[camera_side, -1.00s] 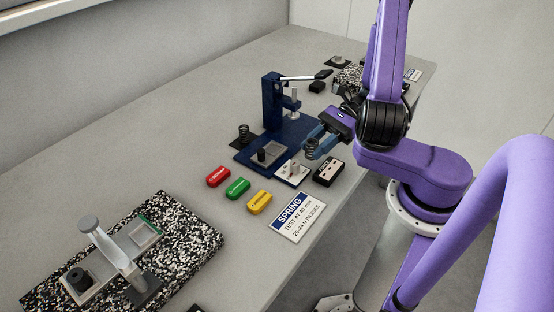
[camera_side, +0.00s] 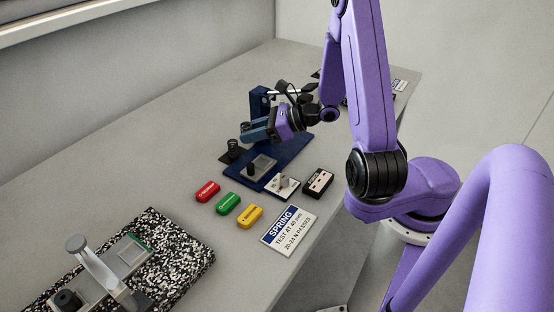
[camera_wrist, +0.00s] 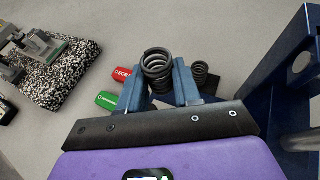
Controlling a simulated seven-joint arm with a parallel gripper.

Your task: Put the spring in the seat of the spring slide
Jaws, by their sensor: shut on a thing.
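My gripper (camera_side: 256,131) is above the left rear part of the blue press base. Its blue fingers (camera_wrist: 159,86) are shut on a dark coil spring (camera_wrist: 157,66) in the wrist view. The held spring is mostly hidden in the side view. A second dark spring (camera_side: 233,147) stands on a black square pad beside the base; it also shows in the wrist view (camera_wrist: 200,72), just right of the held one. A grey slide plate (camera_side: 265,163) with a black knob, probably the spring slide, lies on the blue base. I cannot make out its seat.
The blue press column (camera_side: 258,104) rises close behind my gripper. Red (camera_side: 208,191), green (camera_side: 228,203) and yellow (camera_side: 249,216) blocks lie in front, near a SPRING sign (camera_side: 289,231). A speckled slab (camera_side: 180,245) with a fixture is at front left. The left table is clear.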

